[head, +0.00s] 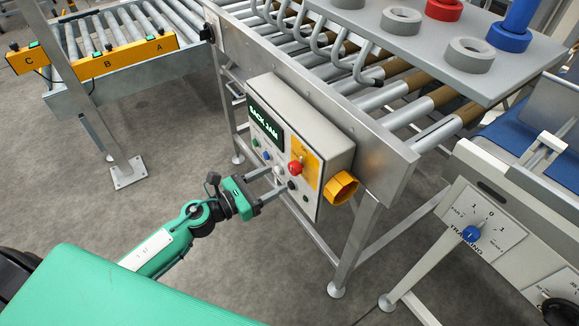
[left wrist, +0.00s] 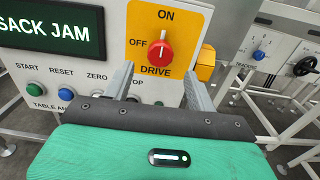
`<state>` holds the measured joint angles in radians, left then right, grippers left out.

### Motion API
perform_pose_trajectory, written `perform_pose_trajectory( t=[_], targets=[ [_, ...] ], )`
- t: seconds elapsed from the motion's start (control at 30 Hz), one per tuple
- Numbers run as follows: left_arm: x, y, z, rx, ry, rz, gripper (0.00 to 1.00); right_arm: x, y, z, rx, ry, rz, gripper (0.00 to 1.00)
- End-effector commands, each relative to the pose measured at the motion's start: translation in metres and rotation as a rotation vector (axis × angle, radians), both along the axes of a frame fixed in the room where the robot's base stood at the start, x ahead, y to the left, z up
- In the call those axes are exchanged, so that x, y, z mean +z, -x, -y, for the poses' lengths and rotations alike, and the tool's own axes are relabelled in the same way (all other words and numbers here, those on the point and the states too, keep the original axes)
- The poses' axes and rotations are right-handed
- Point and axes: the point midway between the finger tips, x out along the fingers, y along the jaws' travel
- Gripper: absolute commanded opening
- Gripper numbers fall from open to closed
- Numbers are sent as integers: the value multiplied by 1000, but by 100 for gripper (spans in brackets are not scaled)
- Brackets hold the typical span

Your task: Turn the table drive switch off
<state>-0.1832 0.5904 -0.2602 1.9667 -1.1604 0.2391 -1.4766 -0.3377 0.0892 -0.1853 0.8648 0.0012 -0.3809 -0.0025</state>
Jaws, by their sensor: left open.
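The table drive switch is a red knob (head: 295,168) on a yellow plate on the grey control box (head: 322,150). In the left wrist view the knob (left wrist: 160,52) has its white mark pointing up towards ON; OFF is printed to its left and DRIVE below. My left gripper (head: 279,179) is open in front of the panel, with nothing between its fingers. In the left wrist view its fingers (left wrist: 159,72) stand to either side of and below the knob, apparently short of it. My right gripper is not in view.
The box's screen (head: 264,127) reads SACK JAM. Several small buttons sit below it, partly hidden by my gripper. A yellow shroud (head: 341,188) projects from the box's right side. A roller conveyor is above, and a tracking panel with a blue knob (head: 471,233) stands right.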

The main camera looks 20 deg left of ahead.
Motion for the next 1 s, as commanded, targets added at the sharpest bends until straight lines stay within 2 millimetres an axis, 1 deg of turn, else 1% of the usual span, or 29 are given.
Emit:
perform_pose_trajectory(
  t=[0.03,0.2,0.4,0.63,0.8,0.83,0.9,0.97,1.0],
  targets=[
    [4,-7,6,-1,1,2,57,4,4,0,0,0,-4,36],
    [3,-27,21,1,3,0,57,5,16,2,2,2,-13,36],
    [2,-44,34,1,2,0,57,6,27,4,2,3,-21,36],
    [0,-49,39,0,1,-1,57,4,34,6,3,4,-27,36],
    [0,-49,38,0,1,-1,57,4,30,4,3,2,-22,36],
    [0,-49,38,0,1,-1,55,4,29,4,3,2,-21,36],
    [0,-49,38,0,1,-1,42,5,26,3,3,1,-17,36],
    [0,-49,38,0,1,-1,30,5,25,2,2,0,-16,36],
    [0,-49,38,0,1,-1,22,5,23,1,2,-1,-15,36]
  ],
)
